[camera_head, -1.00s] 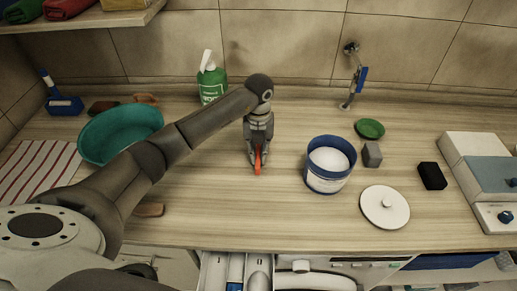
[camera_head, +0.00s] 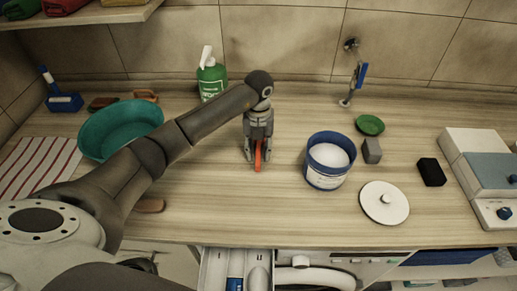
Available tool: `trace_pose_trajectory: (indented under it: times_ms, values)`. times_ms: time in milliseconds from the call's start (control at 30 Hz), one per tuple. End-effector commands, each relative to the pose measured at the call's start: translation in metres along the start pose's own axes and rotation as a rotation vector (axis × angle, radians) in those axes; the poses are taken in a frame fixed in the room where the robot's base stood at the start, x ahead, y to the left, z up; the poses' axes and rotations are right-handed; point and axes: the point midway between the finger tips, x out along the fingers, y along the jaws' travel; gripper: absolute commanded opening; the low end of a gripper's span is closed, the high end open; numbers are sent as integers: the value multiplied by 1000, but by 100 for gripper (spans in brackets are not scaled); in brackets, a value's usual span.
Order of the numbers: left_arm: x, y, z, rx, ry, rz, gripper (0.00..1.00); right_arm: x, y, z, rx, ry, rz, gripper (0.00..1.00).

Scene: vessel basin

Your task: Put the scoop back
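A narrow orange-red piece, which looks like the scoop (camera_head: 258,157), is on the wooden counter left of the tub. Its shape is mostly hidden by my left gripper (camera_head: 258,159), which points down over it. The two fingers stand apart on either side of it, and gaps seem to show between them and it. The blue tub (camera_head: 326,181) stands open to the right, with white powder (camera_head: 331,155) inside. Its white round lid (camera_head: 384,203) lies flat on the counter, front right of the tub. My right gripper is not in view.
A teal basin (camera_head: 121,128) is left, behind my forearm. A green bottle (camera_head: 212,82) stands behind the arm. A green dish (camera_head: 369,125), grey block (camera_head: 372,151) and black block (camera_head: 431,172) lie right. An open drawer (camera_head: 212,270) shows below the counter edge.

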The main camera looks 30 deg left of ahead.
Motion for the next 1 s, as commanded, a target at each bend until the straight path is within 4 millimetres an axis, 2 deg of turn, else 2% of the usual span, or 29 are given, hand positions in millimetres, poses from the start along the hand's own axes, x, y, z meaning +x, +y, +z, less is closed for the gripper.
trace_pose_trajectory:
  times_ms: [167,333,533,700,1000]
  values:
    - [-30,-1,2,1,-8,-4,34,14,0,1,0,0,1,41]
    - [-69,-1,2,1,-9,-4,34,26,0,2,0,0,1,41]
    - [-104,0,1,-1,-5,-1,34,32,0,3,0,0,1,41]
    - [-116,0,1,0,-3,-1,34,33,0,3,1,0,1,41]
    - [-119,0,0,0,-1,-1,34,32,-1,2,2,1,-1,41]
